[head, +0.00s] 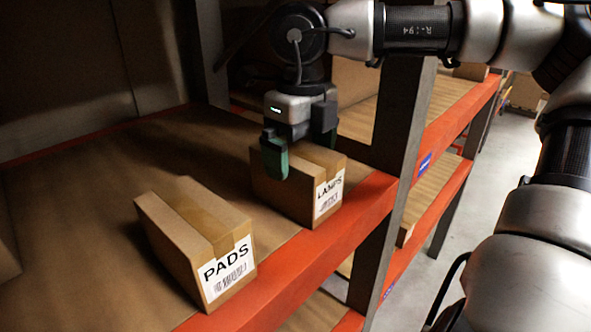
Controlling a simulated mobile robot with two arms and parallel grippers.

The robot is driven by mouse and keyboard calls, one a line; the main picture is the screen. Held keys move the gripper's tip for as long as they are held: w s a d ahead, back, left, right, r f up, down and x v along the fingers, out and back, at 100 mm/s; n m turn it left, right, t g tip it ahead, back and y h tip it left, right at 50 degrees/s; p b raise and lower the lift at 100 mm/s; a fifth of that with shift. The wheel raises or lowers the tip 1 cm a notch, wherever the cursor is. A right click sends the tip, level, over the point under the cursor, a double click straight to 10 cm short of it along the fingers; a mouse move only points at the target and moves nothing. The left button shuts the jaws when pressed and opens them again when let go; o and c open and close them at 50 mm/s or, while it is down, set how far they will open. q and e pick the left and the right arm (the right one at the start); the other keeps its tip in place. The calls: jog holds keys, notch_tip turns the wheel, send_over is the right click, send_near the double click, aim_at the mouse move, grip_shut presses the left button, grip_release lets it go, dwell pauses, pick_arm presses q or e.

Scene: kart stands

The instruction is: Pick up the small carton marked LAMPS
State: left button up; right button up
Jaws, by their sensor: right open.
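The small carton marked LAMPS (297,205) stands upright on the brown shelf board, close to its orange front beam. Its white label faces the front right. My right gripper (298,160) points down over this carton. One dark green finger shows in front of the carton's left part, and the other finger is partly hidden behind the gripper body near the carton's far top side. The jaws are open, and I cannot tell whether they touch the carton. My left gripper is not in view.
A similar carton marked PADS (193,243) stands to the left and nearer, with a gap between the two. A grey upright post (404,110) rises right of the LAMPS carton. The orange beam (342,225) edges the shelf.

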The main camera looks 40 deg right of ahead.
jog(key=f, duration=0.1)
jog(key=w+f+p, duration=0.1)
jog(key=f, duration=0.1)
jog(key=shift+w+a+f, duration=0.1)
jog(key=shift+f, duration=0.45)
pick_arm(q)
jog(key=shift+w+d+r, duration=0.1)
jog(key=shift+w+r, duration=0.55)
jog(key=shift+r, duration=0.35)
pick_arm(e)
jog(key=c, duration=1.1)
